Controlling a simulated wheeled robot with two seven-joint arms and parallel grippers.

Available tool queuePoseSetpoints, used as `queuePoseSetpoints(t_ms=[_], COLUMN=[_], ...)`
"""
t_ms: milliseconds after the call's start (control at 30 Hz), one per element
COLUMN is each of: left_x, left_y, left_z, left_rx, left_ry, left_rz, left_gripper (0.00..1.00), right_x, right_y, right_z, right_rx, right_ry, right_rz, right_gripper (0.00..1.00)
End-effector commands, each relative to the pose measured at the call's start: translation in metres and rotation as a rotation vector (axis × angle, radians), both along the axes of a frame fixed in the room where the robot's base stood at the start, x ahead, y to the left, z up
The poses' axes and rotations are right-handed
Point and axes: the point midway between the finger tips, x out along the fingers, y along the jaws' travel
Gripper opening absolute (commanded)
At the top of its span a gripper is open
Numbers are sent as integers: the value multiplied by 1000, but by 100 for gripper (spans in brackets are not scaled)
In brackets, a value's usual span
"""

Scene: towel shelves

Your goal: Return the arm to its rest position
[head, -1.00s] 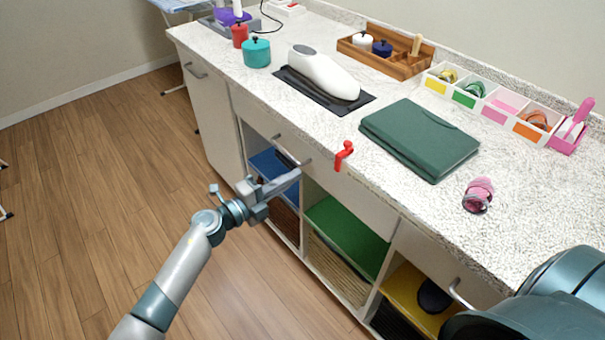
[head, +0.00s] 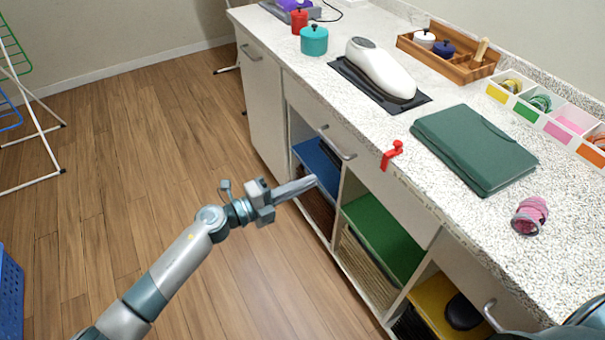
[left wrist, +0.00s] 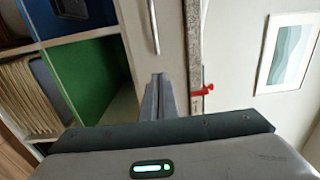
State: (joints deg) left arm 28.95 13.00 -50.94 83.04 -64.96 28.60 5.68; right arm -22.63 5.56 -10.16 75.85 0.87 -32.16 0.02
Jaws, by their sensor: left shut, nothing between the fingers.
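My left arm comes in from the lower left in the head view. Its gripper (head: 311,181) is shut and empty, in front of the open shelves below the counter and pointing at the blue-lined compartment (head: 318,157). In the left wrist view the closed fingers (left wrist: 157,88) point at the cabinet front, with a drawer handle (left wrist: 153,28) just beyond. My right gripper does not show; only a dark part of my body is at the lower right corner of the head view.
A green-lined compartment (head: 385,238) and a yellow one (head: 436,299) lie to the right. A red clamp (head: 391,154) sits on the counter edge near a green folder (head: 474,146). A drying rack (head: 30,100) and blue basket (head: 10,300) stand left. Floor between is clear.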

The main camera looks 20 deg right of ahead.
Motion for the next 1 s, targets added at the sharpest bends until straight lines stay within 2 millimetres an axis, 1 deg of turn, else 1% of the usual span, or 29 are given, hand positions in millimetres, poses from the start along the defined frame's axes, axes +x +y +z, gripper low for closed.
queuePoseSetpoints(t_ms=[233, 367, 467, 567, 667, 700, 767, 800, 867, 900, 967, 1000], left_x=[0, 4, 10, 20, 28, 29, 27, 24, 17, 10, -4, -14], left_y=[0, 5, 16, 36, 69, 84, 108, 124, 146, 161, 181, 194], left_z=[-1, -6, -16, -36, -72, -91, -120, -140, -170, -190, -219, -239], left_rx=[-3, -32, -84, -158, -242, -275, -319, -344, -373, -392, -413, -427], left_ry=[4, 47, 123, 247, 412, 487, 593, 660, 755, 815, 904, 961], left_rz=[4, 40, 111, 224, 378, 447, 549, 613, 704, 761, 844, 897], left_gripper=[0, 0, 0, 0, 0, 0, 0, 0, 0, 0, 0, 0], right_x=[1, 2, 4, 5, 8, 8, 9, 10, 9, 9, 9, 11], right_y=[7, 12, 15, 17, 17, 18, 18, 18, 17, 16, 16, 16], right_z=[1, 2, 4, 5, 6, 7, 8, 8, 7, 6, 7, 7], right_rx=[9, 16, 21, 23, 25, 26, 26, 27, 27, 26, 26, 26], right_ry=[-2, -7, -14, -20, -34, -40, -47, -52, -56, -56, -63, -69], right_rz=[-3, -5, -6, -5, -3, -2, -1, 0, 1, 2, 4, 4], right_gripper=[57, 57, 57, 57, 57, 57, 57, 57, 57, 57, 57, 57])
